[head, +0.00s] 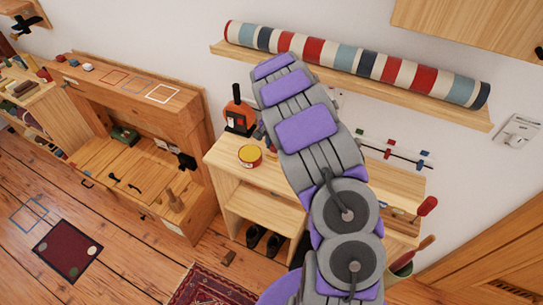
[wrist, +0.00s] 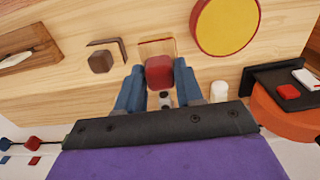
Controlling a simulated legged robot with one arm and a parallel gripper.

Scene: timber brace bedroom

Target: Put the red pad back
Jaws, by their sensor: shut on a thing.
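A red, rounded block, which I take to be the red pad (wrist: 159,72), is between the two blue fingers of my gripper (wrist: 158,82) in the wrist view. The gripper is shut on it, over the pale wooden top. An orange-edged square (wrist: 156,46) on the wood lies just beyond the pad and is partly hidden by it. Whether the pad touches the wood cannot be told. In the head view my arm covers the pad and most of the gripper.
A brown block (wrist: 100,61) sits beside the square. A yellow-topped red tin (head: 250,156) and an orange-and-black object (head: 239,112) stand on the wooden cabinet (head: 225,157). A shelf with a striped roll (head: 345,62) is above. A rod with coloured pieces (head: 392,153) is along the wall.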

